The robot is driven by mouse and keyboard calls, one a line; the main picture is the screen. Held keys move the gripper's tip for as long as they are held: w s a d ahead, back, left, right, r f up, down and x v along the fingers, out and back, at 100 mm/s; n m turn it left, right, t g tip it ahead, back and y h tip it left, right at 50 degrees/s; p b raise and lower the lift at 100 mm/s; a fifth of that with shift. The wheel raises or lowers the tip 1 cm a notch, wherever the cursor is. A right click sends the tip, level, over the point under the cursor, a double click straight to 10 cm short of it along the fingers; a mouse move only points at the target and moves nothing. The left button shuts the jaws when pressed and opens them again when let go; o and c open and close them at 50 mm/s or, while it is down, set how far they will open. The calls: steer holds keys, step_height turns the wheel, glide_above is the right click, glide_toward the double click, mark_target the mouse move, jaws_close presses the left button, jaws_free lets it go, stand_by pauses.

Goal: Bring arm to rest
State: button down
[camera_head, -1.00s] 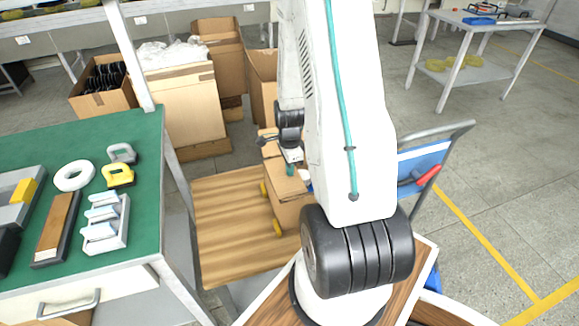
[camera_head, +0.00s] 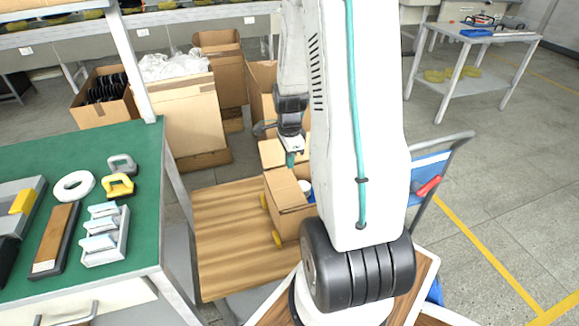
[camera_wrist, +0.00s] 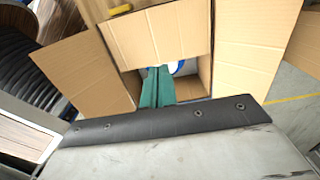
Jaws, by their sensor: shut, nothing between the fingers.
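My gripper (camera_wrist: 157,88) shows its green fingers in the wrist view, shut and empty. In that view the fingers point down toward an open cardboard box (camera_wrist: 165,35) with its flaps spread. In the head view my gripper (camera_head: 290,160) hangs at the left of my arm, over the same open box (camera_head: 284,190). Whether the fingertips are inside the box or above it I cannot tell. Something white and something blue show inside the box, partly hidden.
The box is on a wooden-topped surface (camera_head: 230,215). A green workbench (camera_head: 140,225) with parts stands at the left. Cardboard boxes (camera_head: 185,115) stand behind. A blue cart with a grey handle (camera_head: 455,139) is at the right. Floor at the far right is clear.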

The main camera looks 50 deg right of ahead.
steer(key=shift+r, duration=0.45)
stand_by(0.3)
steer(key=s+a+r+n, duration=0.7)
steer(key=a+r+n, duration=0.5)
steer(key=a, duration=0.1)
steer(key=s+a+r+n+t, duration=0.1)
steer(key=s+a+r+n, duration=0.7)
steer(key=a+r+n, duration=0.4)
steer(key=shift+a+r, duration=0.55)
steer(key=shift+a, duration=0.2)
